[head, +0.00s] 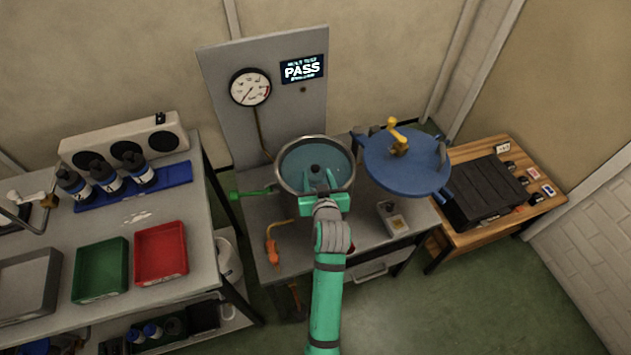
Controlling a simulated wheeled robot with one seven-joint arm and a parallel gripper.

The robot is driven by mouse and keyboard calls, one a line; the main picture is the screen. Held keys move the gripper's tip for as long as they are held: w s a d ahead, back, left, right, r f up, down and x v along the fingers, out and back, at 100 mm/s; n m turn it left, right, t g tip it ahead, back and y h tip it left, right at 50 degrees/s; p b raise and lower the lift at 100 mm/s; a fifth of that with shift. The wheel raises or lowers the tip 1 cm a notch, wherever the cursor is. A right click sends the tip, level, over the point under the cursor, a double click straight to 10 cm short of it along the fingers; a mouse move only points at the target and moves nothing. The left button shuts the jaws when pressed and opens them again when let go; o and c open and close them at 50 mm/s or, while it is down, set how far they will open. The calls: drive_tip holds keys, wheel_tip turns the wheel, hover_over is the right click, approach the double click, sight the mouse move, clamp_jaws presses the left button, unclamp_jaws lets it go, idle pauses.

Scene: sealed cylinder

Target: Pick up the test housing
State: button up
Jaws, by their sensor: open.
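An open round vessel (279,182) with a metal rim stands on the grey bench below the gauge panel, with blue-green inside. A small dark object, which looks like the test housing (315,168), sits near the middle of it. My gripper (319,178) reaches over the vessel's front rim, its green fingers open and pointing at the dark object. The fingers are close to it, but I cannot tell whether they touch or straddle it. My gripper hides the vessel's front part.
A blue lid (385,172) with a yellow knob is swung out to the right. A green-handled lever (252,193) sticks out left. An orange tool (271,245) and a small box (393,218) lie on the bench. A screen (302,70) reads PASS.

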drive_tip(key=shift+x, duration=1.4)
drive_tip(key=shift+c, duration=0.4)
clamp_jaws()
drive_tip(key=shift+r, duration=0.1)
